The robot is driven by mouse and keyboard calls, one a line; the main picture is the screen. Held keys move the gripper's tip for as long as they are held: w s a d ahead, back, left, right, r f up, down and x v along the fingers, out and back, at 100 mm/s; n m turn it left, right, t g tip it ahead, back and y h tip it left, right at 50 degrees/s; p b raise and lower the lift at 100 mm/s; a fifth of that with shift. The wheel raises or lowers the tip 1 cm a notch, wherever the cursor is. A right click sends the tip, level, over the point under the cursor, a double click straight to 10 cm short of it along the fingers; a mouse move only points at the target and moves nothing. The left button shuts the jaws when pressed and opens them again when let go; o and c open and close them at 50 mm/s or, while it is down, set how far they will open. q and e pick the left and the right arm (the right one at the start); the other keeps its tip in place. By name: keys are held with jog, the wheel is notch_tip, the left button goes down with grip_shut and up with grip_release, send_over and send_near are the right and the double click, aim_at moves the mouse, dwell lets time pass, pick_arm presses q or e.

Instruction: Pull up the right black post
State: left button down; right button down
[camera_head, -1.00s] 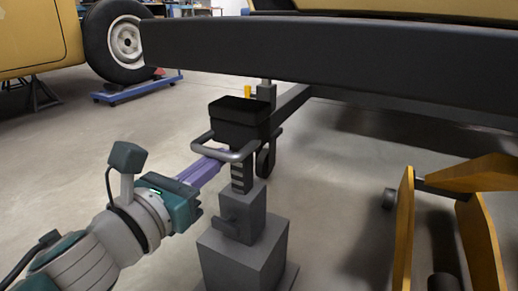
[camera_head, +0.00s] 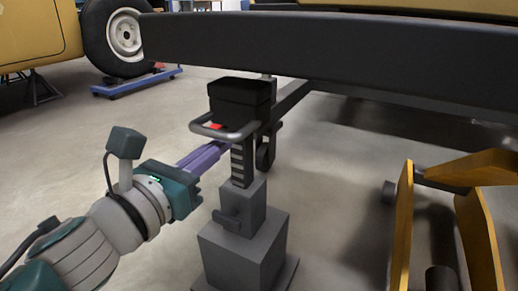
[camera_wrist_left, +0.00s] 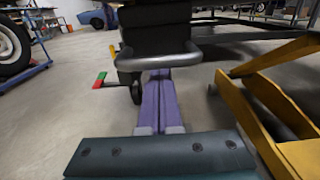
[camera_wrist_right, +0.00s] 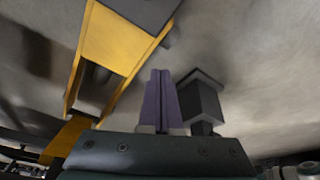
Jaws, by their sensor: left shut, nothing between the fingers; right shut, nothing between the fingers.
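The black post (camera_head: 240,165) has a notched column and a dark block-shaped head (camera_head: 239,97), and stands upright in a grey stepped stand (camera_head: 243,245). A grey bar handle (camera_head: 232,134) loops out from below the head. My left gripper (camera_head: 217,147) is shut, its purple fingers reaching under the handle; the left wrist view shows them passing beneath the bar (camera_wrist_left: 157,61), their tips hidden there. I cannot tell whether they touch it. My right gripper (camera_wrist_right: 160,72) is shut and empty in the right wrist view, away from the handle.
A long dark beam (camera_head: 330,58) crosses above and behind the post. A yellow frame (camera_head: 403,235) stands on the floor at the right; it also shows in the right wrist view (camera_wrist_right: 115,40). A wheel (camera_head: 122,38) on a blue dolly is at back left. The left floor is open.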

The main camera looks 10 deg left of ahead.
pick_arm(q)
jog(key=p+v, duration=0.1)
jog(key=v, duration=0.8)
jog(key=shift+f+p, duration=0.3)
